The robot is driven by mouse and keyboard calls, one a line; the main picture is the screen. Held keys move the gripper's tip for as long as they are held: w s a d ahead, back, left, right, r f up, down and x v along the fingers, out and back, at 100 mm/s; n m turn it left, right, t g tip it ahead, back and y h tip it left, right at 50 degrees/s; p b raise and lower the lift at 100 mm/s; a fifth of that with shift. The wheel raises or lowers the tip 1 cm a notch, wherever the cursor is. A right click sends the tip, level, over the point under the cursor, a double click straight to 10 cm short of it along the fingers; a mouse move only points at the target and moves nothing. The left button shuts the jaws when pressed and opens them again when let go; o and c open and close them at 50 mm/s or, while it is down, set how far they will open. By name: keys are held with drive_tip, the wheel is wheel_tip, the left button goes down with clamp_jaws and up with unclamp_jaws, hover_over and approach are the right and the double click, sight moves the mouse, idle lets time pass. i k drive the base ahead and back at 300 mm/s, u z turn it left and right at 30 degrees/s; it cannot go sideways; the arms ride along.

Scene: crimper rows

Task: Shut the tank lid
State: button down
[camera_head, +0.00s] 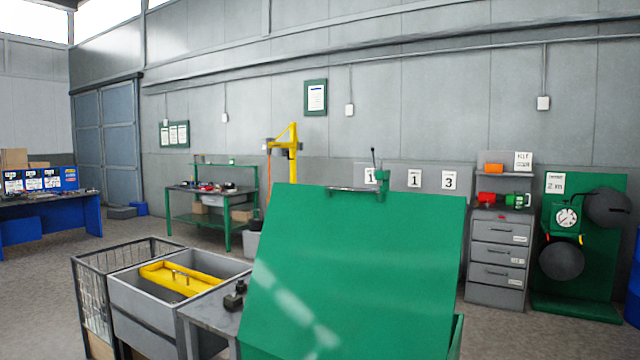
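The large green tank lid (350,270) stands raised and tilted in the lower middle of the head view, its broad flat face towards me. A thin metal handle bar (352,189) runs along the lid's top edge. A bit of green tank wall (456,338) shows at the lid's lower right. The rest of the tank is hidden or out of frame. My gripper is not in view.
Left of the lid are a grey table (205,318) with a small dark device, a grey bin (140,300) holding a yellow frame (185,278), and a wire cage (92,300). A grey drawer cabinet (497,260) stands behind right. Floor is open further left.

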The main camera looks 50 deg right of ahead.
sight(339, 273)
drive_tip(key=z, duration=0.3)
drive_tip(key=k, duration=0.7)
drive_tip(key=z, duration=0.6)
drive_tip(key=i, duration=1.85)
drive_tip(key=u, duration=0.7)
drive_tip(key=i, duration=0.6)
drive_tip(key=u, duration=0.25)
